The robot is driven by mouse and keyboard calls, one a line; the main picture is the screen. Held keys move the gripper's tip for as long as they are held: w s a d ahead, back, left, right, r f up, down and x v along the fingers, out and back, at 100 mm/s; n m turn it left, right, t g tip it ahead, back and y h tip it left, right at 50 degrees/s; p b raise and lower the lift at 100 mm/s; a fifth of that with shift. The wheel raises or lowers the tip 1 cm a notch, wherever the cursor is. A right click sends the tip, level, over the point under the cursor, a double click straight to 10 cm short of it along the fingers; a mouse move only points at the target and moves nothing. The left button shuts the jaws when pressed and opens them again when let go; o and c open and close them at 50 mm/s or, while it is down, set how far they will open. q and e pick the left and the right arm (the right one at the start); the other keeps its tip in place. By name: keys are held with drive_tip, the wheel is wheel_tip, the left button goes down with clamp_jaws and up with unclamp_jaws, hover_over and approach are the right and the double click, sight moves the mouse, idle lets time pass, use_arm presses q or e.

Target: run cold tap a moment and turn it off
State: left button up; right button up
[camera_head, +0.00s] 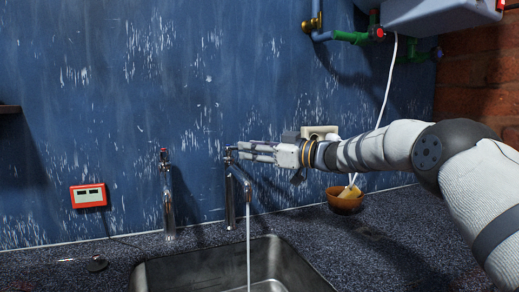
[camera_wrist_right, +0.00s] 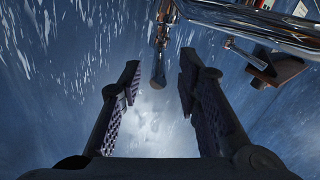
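The cold tap (camera_head: 230,190) is the right one of two chrome taps behind the sink. A thin stream of water (camera_head: 249,240) runs from its spout (camera_head: 247,187) into the sink (camera_head: 205,264). My right gripper (camera_head: 240,150) reaches in from the right at the top of this tap. In the wrist view my right gripper (camera_wrist_right: 158,78) is open, its two fingers apart. A chrome lever (camera_wrist_right: 159,65) shows between and just beyond the fingertips; I cannot tell if either finger touches it. My left gripper is not in view.
The other tap (camera_head: 167,195), with a red mark on top, stands to the left. A brown bowl (camera_head: 345,203) with a yellowish thing in it sits right of the sink. A red-framed box (camera_head: 88,196) is on the wall at left. Pipes (camera_head: 352,37) hang upper right.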

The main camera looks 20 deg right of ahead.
drive_tip(key=v, duration=1.1)
drive_tip(key=shift+s+d, duration=0.25)
drive_tip(key=shift+s, duration=0.05)
